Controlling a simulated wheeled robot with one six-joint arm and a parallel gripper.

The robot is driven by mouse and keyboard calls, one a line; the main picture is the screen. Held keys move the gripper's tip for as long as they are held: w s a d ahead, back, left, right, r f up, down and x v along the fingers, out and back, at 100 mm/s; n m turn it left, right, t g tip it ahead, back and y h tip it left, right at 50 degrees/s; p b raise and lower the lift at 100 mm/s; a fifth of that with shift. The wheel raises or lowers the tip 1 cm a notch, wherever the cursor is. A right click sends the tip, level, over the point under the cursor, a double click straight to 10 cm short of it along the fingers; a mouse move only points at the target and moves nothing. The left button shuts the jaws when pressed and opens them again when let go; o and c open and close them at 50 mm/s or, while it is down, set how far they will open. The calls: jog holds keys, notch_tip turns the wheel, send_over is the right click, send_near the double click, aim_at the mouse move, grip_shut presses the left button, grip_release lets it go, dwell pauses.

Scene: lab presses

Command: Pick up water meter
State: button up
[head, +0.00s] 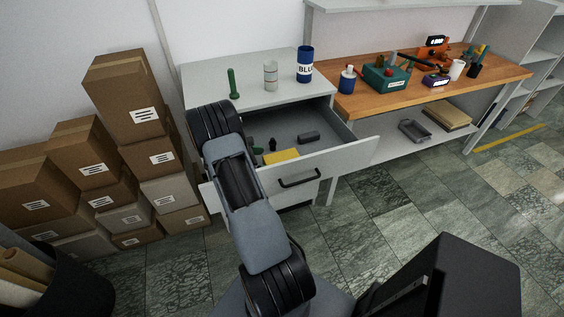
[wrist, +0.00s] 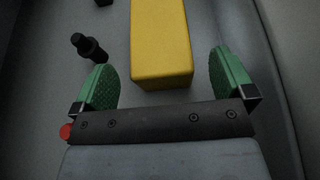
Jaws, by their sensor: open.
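No thing in view can be told for sure as the water meter. A yellow block (head: 281,157) lies in the open drawer (head: 345,153). In the wrist view the yellow block (wrist: 161,45) shows between the two green finger pads of my gripper (wrist: 160,62). The pads are wide apart, with a gap on each side of the block. A small black stepped piece (wrist: 90,47) lies left of the block, just beyond the left pad. A dark grey box-like piece (head: 309,137) lies farther back in the drawer. My arm hides the drawer's left part in the head view.
The drawer wall (wrist: 271,75) runs close to the right finger. On the cabinet top (head: 203,73) stand a green piece (head: 233,84), a pale cylinder (head: 270,76) and a blue can (head: 305,64). A wooden bench (head: 430,82) with tools is at right. Boxes (head: 125,95) are stacked at left.

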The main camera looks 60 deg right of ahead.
aim_at(273, 159)
jog(key=shift+p+x, duration=0.75)
jog(key=shift+x, duration=1.7)
jog(key=shift+r, duration=0.1)
jog(key=c, duration=1.1)
